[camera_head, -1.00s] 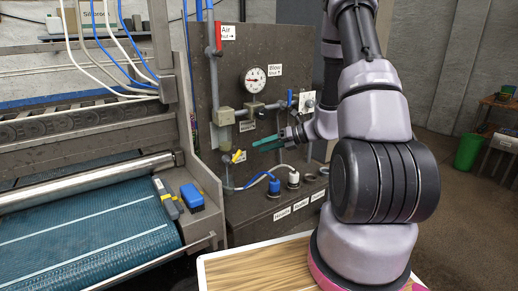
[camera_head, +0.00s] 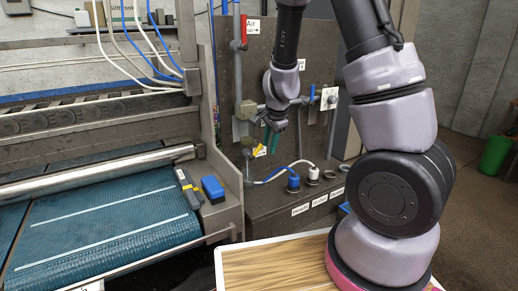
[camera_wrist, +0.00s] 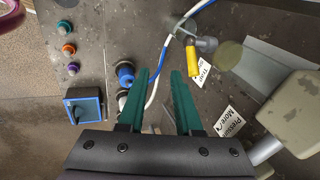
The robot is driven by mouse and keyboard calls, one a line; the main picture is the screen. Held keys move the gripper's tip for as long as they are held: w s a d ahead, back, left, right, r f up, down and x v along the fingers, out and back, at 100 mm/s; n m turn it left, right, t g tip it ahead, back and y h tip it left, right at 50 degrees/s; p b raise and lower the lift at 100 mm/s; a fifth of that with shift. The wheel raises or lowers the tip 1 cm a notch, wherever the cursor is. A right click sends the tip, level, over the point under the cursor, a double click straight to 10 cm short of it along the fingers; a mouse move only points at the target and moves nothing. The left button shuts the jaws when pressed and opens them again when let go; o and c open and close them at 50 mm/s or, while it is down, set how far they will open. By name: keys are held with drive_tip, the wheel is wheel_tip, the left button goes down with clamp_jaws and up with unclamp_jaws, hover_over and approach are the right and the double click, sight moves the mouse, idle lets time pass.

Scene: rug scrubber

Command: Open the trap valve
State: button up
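The trap valve has a yellow handle (camera_head: 259,151) low on the front of the dark panel. In the wrist view the yellow handle (camera_wrist: 193,58) sits on a grey fitting, up and right of my fingertips. A white trap label (camera_wrist: 203,76) lies beside it, partly covered. My gripper (camera_wrist: 158,72) has two green fingers, apart with nothing between them. In the head view my gripper (camera_head: 270,136) points down close to the yellow handle's right side. In the wrist view the handle is outside the fingers, and I see no contact.
A blue-and-white hose (camera_wrist: 166,45) runs past the fingers, near a blue connector (camera_wrist: 125,74). A "Pressing" label (camera_wrist: 229,122) and a pale regulator body (camera_wrist: 292,112) are at right. The conveyor with its blue mat (camera_head: 100,225) is left of the panel.

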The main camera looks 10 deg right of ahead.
sight(260, 146)
wheel_tip(260, 146, up, 4)
drive_tip(key=w+a+n+t, duration=0.2)
drive_tip(key=n, duration=0.1)
drive_tip(key=shift+h, duration=0.4)
drive_tip(key=shift+x, duration=5.55)
drive_tip(key=shift+w+a+r, duration=0.1)
drive_tip(key=shift+w, duration=0.05)
clamp_jaws()
